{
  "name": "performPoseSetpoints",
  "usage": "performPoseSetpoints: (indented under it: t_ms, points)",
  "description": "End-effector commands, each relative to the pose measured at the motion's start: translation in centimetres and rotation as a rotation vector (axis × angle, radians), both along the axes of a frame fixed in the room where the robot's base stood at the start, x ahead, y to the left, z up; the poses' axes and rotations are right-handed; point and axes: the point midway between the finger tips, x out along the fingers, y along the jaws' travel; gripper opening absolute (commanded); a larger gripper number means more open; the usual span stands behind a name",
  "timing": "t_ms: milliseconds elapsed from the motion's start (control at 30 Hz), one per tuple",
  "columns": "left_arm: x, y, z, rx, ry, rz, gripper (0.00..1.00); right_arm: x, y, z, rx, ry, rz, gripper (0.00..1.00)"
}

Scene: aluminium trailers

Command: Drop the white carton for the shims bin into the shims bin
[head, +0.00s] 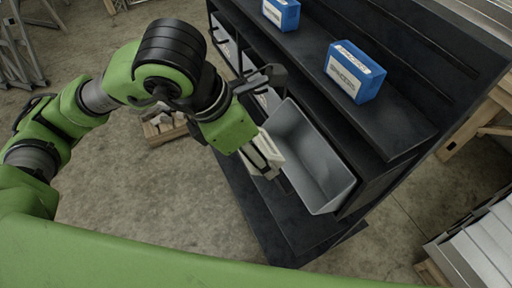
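The white carton (266,158) is at the end of my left arm, just left of the grey bin. My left gripper (261,151) appears shut on it; the green wrist hides much of the grip. The carton looks to be held beside the bin's left rim, not inside it. The open grey bin (318,160) sits at the near end of the shelf rack, and its visible inside looks empty. I cannot read a shims label on it. My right gripper is not in view.
The dark shelf rack (400,132) carries two blue boxes, a near one (354,72) and a far one (281,13). Pale bins stand behind my wrist. A wooden crate (163,128) is on the floor at left. Metal profiles (480,245) lie at lower right.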

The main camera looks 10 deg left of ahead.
Motion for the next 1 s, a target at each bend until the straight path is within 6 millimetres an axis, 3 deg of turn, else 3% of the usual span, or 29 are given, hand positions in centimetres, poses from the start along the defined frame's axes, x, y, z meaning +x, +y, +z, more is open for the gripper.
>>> performPoseSetpoints:
  t_ms: [1000]
  points:
    - [3.0,-4.2,-5.3,-0.001,-0.001,-0.001,0.38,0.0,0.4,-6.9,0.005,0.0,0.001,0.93]
